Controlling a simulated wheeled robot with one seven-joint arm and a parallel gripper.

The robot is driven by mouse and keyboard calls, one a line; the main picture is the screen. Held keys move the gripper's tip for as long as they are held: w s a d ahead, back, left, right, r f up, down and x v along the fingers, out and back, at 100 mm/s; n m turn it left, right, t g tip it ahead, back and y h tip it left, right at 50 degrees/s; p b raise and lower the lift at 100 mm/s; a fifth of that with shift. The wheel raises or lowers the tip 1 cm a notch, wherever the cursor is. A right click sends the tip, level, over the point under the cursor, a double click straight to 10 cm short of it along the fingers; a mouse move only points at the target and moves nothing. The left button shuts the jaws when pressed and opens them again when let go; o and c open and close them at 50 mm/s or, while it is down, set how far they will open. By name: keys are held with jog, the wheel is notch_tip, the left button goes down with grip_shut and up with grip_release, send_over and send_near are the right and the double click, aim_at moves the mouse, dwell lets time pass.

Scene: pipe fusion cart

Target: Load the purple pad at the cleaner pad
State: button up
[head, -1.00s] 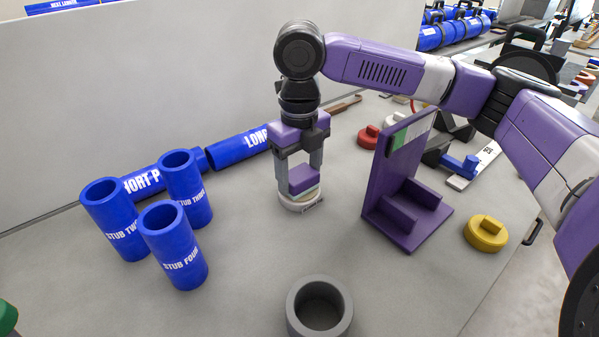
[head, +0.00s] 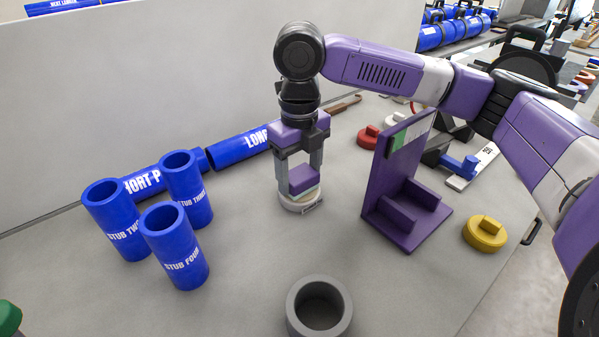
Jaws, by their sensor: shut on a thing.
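My gripper (head: 300,184) points straight down at mid-table, shut on a purple block (head: 303,178), which I take to be the purple pad. Thin pale green and yellowish layers show directly under the block. Below them is a round white base (head: 301,204) on the table. The block looks to be on or just above these layers; I cannot tell if they touch. No label names the cleaner pad, and the fingers hide part of the stack.
Blue stubs (head: 174,245) stand left, before blue pipes (head: 237,149) lying along the grey wall (head: 120,90). A grey ring (head: 319,307) is in front. Bare table lies between.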

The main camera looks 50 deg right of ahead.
aim_at(300, 173)
jog(key=shift+r+p, duration=2.8)
jog(key=shift+r, duration=0.6)
